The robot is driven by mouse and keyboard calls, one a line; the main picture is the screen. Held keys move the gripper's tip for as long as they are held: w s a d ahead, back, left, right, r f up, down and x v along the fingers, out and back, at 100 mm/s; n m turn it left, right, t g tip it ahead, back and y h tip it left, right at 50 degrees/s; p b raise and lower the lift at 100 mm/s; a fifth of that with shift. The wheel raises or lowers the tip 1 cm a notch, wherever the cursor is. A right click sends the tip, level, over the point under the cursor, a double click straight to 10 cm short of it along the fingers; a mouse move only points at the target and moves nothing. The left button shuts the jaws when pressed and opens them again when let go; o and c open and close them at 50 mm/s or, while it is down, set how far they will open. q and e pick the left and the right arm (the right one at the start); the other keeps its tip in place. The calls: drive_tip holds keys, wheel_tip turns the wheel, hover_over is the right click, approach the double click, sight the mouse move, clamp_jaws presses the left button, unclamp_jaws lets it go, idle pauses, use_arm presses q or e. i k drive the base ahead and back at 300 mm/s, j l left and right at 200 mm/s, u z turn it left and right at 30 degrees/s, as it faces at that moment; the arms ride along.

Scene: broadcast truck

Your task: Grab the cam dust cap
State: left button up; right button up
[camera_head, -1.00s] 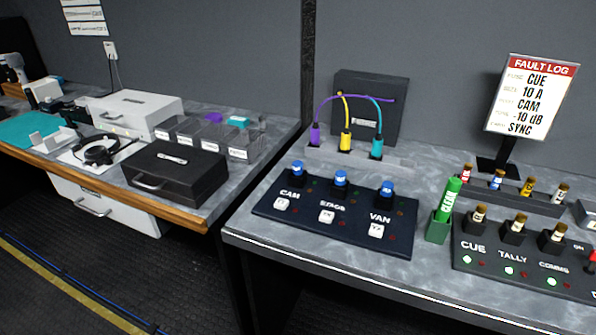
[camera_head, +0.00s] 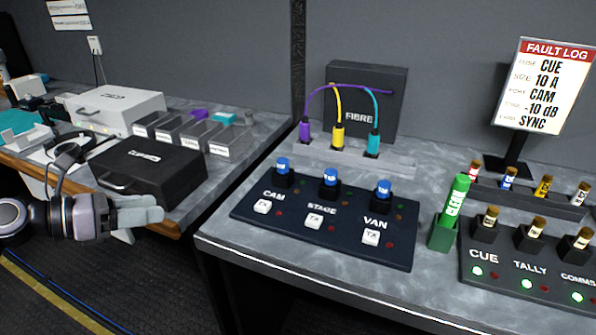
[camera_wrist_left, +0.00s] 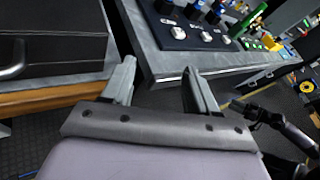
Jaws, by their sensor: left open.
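The cam dust cap (camera_head: 283,165) is a small blue cap on a black socket at the left end of the dark panel (camera_head: 240,212), above the CAM label. Two like blue caps, for STAGE (camera_head: 330,176) and VAN (camera_head: 383,188), stand to its right. In the wrist view the caps show small near the top edge. My left gripper (camera_head: 142,213) is at the left of the head view, left of the panel and apart from it. In the wrist view (camera_wrist_left: 161,85) its two fingers are spread with nothing between them. A dark arm, seemingly my right one, shows at the wrist view's right; its jaws are unclear.
The black case (camera_head: 155,172) lies on the left bench behind my left gripper. A gap separates the two benches. A green marker (camera_head: 455,203) stands right of the panel, and fibre plugs (camera_head: 338,138) stand behind it. Bare bench top lies before the panel.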

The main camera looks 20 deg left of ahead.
sight(282, 163)
drive_tip(key=i+l, duration=0.65)
drive_tip(key=l, duration=0.15)
